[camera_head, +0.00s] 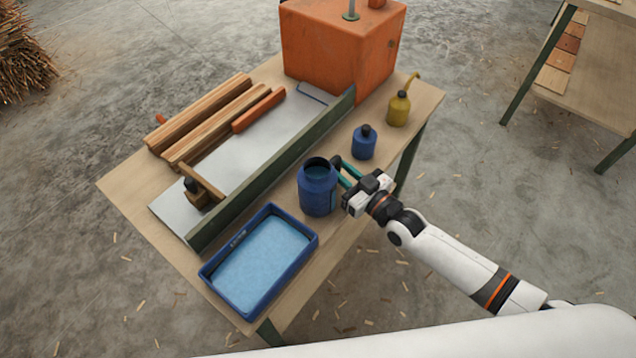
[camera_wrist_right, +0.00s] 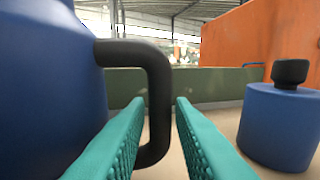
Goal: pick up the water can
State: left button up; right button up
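The water can (camera_head: 317,192) is a blue can with a dark open top and a black handle, standing upright on the table beside the green fence. In the wrist view its blue body (camera_wrist_right: 45,80) fills the left side, and its black handle (camera_wrist_right: 158,100) shows between my fingertips. My right gripper (camera_head: 348,172) is at the can's right side, level with the handle. Its teal fingers (camera_wrist_right: 160,104) are apart, with gaps at the handle, so it is open. Whether a finger touches the handle is not clear. My left gripper is not in view.
A blue tray of liquid (camera_head: 208,279) is in front of the can. A small blue bottle (camera_head: 363,146) stands close behind the gripper, with a yellow oil can (camera_head: 398,110) beyond. The green fence (camera_head: 270,172) runs along the can's left; an orange machine (camera_head: 335,45) stands behind.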

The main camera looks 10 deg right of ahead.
jog(key=shift+w+a+f, duration=0.1)
jog(key=shift+w+a, duration=0.3)
jog(key=shift+w, duration=0.2)
grip_shut()
notch_tip(320, 180, up, 10)
jog(key=shift+r+p, duration=0.15)
jog(key=shift+p, duration=0.55)
